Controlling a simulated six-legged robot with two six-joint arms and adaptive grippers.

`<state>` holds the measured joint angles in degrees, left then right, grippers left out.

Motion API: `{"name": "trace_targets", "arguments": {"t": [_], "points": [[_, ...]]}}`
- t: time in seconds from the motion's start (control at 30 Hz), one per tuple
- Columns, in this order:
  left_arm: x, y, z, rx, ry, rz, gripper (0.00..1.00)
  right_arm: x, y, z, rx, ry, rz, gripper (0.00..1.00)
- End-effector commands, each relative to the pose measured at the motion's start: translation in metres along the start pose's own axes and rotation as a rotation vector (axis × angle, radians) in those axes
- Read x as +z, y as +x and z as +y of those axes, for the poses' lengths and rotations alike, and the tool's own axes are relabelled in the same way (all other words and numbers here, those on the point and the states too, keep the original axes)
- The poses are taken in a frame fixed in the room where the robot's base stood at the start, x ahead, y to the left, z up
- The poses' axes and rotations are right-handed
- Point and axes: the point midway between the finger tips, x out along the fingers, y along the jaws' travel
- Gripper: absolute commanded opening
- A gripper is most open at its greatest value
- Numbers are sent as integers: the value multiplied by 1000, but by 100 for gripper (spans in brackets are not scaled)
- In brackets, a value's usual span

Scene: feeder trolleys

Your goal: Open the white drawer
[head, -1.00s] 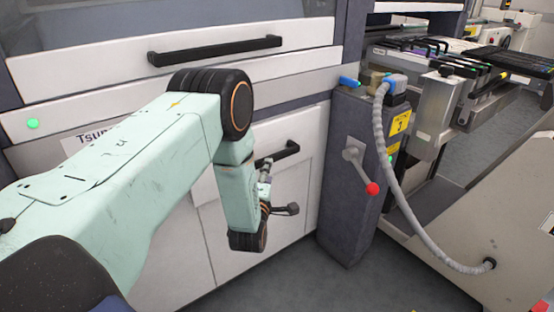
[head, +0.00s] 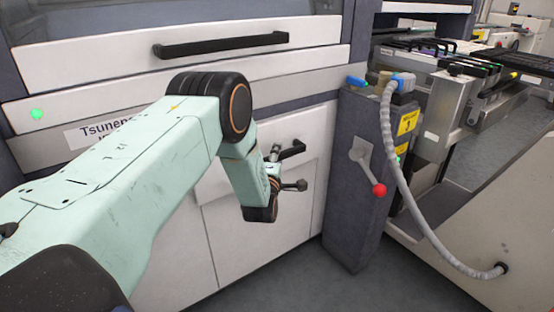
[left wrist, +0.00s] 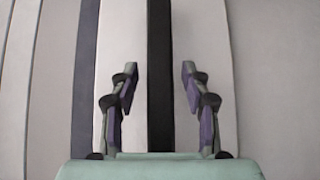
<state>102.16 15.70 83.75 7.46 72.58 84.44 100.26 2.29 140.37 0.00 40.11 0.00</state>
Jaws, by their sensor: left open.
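The white drawer (head: 308,132) is in the lower cabinet front in the head view, with a black bar handle (head: 292,149). It looks shut. My left gripper (head: 287,168) is at the handle, partly hidden behind my own wrist. In the left wrist view, my left gripper (left wrist: 160,90) is open, with one finger on each side of a black bar (left wrist: 160,60) on a white panel (left wrist: 207,40). The fingers stand apart from the bar, and how deep they reach is unclear. My right gripper is not in view.
A wider white panel with a long black handle (head: 222,44) is above. A grey post (head: 355,200) with a red-knobbed lever (head: 378,189) stands right of the drawer. A grey hose (head: 402,190) runs to a beige trolley panel (head: 480,225). Grey floor (head: 400,285) is clear below.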

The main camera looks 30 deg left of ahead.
Motion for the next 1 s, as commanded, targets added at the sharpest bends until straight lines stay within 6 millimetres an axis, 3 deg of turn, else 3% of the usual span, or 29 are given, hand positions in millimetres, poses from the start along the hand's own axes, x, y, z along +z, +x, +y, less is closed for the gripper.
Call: {"name": "trace_targets", "arguments": {"t": [0.07,0.6,1.0], "points": [[0,0,0,0,0,0,46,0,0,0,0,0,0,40],[0,0,0,0,0,0,0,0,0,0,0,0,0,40],[0,0,0,0,0,0,0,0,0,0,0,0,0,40]]}}
